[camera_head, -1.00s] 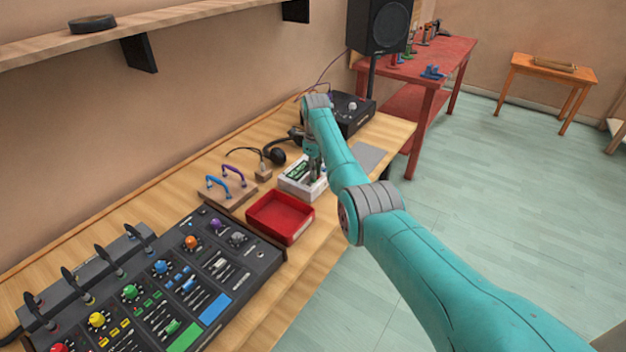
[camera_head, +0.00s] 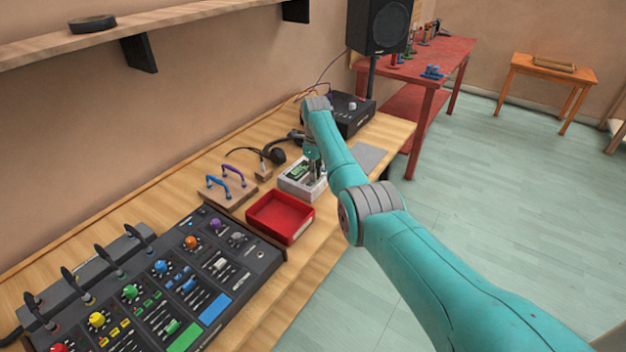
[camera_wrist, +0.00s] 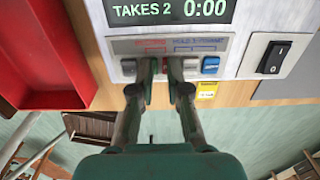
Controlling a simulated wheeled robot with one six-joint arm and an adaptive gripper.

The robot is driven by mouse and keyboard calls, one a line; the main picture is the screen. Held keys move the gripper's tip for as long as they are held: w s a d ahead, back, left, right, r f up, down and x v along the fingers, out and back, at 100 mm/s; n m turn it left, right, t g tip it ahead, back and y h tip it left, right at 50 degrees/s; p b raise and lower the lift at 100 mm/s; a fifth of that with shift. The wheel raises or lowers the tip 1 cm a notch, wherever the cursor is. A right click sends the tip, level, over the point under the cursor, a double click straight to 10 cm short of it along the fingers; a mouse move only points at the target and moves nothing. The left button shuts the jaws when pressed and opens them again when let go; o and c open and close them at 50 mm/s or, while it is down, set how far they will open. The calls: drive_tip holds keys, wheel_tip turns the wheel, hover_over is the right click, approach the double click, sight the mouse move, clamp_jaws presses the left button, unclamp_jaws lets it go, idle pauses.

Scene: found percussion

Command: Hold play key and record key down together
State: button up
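The recorder is a pale box (camera_head: 290,188) on the wooden bench; in the wrist view its display (camera_wrist: 172,11) reads TAKES 2 and 0:00. Below the display is a row of small keys: a grey key (camera_wrist: 128,67) at left, a red key (camera_wrist: 165,66) in the middle, a grey key (camera_wrist: 191,67) and a blue key (camera_wrist: 210,65) at right. My gripper (camera_wrist: 163,72) points at this row, its fingers apart with the red key showing between them. The fingertips are at the keys and cover part of the row. I cannot tell whether any key is pressed.
A red tray (camera_head: 281,218) stands close beside the recorder. A black rocker switch (camera_wrist: 272,57) is right of the keys in the wrist view. A small yellow label (camera_wrist: 207,90) is below them. Headphones (camera_head: 272,155) and a mixing desk (camera_head: 190,280) are also on the bench.

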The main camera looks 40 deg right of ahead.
drive_tip(key=shift+r, duration=3.5)
wheel_tip(320, 180, up, 12)
